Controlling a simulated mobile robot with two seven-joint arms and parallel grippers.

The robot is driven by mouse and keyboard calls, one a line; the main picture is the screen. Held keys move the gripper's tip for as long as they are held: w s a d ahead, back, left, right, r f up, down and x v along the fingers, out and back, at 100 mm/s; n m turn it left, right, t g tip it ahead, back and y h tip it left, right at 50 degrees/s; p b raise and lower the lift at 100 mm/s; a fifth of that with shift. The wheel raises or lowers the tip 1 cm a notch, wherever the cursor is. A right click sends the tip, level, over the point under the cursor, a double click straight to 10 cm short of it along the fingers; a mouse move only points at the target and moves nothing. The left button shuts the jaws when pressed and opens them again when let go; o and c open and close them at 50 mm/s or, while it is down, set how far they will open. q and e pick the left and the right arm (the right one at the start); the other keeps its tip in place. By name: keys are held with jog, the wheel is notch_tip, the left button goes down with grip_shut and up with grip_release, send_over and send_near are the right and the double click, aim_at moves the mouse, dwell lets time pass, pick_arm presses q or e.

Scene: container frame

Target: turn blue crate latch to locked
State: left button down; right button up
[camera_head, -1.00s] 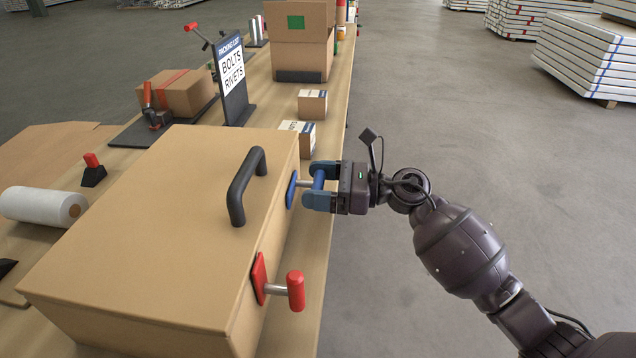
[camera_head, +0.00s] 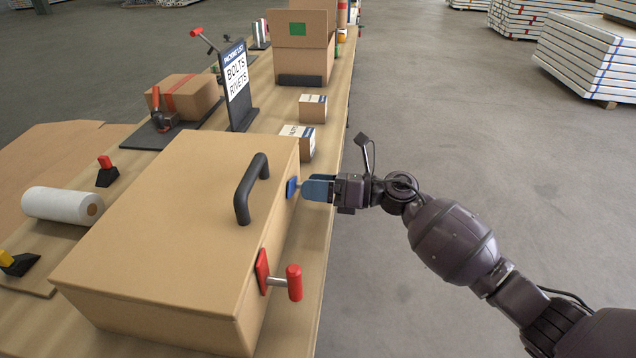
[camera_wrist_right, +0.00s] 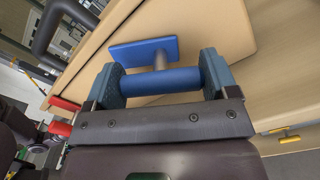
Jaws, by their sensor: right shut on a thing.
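The tan crate (camera_head: 175,225) stands on the table with a black handle (camera_head: 247,187) on its lid. Its blue latch has a blue plate (camera_head: 292,188) on the crate's right side, near the far end. The plate, a short metal stem (camera_wrist_right: 160,60) and a blue crossbar (camera_wrist_right: 165,82) show in the right wrist view. My right gripper (camera_head: 316,188) is shut on the crossbar, with one finger at each end of it. In the head view the near finger covers most of the bar. My left gripper is not in view.
A red latch (camera_head: 294,282) sticks out from the same crate side, nearer to me. The floor to the right is clear near the arm.

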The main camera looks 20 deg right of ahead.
jog(key=shift+r+m+p, duration=0.3)
jog(key=shift+m+p, duration=0.15)
jog(key=shift+m, duration=0.45)
jog(key=m+p, duration=0.1)
jog(key=m, duration=0.1)
jog(key=shift+m, duration=0.4)
jog(key=m+p, duration=0.1)
jog(key=m, duration=0.1)
jog(key=shift+f+m+p, duration=0.1)
jog(key=shift+m+p, duration=0.2)
jog(key=shift+p, duration=0.1)
jog(key=shift+f+m+p, duration=0.1)
jog(key=shift+m+p, duration=0.4)
jog(key=shift+m, duration=0.7)
jog(key=shift+f+m+p, duration=0.1)
jog(key=shift+m+p, duration=0.25)
jog(key=shift+m, duration=0.75)
jog(key=shift+f, duration=0.1)
